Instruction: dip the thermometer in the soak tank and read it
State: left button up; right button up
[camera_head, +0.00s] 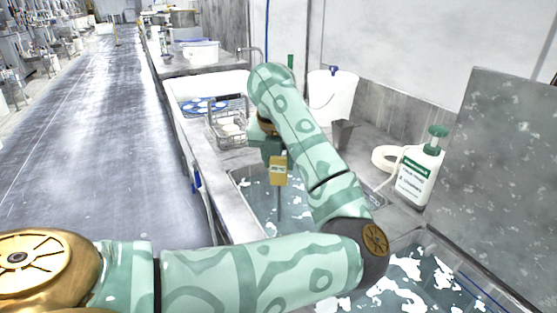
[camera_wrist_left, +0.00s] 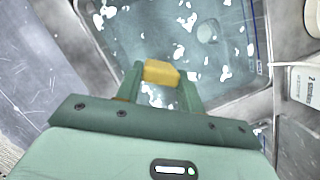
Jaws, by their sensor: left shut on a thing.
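The thermometer (camera_head: 278,171) has a yellow block body and a thin dark probe pointing straight down. My left gripper (camera_head: 273,153) is shut on its body; in the left wrist view the yellow block (camera_wrist_left: 161,72) sits between the fingertips. A water-filled tank with white suds (camera_head: 245,187) lies below it, and its water also shows in the left wrist view (camera_wrist_left: 225,60). The probe hangs over this tank; I cannot tell if its tip is under the water. The display face cannot be read. My right gripper is not in view.
A second tank with floating suds (camera_head: 425,275) is at the lower right. A white jug with a green cap (camera_head: 418,172), a white bucket (camera_head: 331,98) and a wire basket (camera_head: 228,128) stand around the sink counter. An upright grey panel (camera_head: 500,150) bounds the right.

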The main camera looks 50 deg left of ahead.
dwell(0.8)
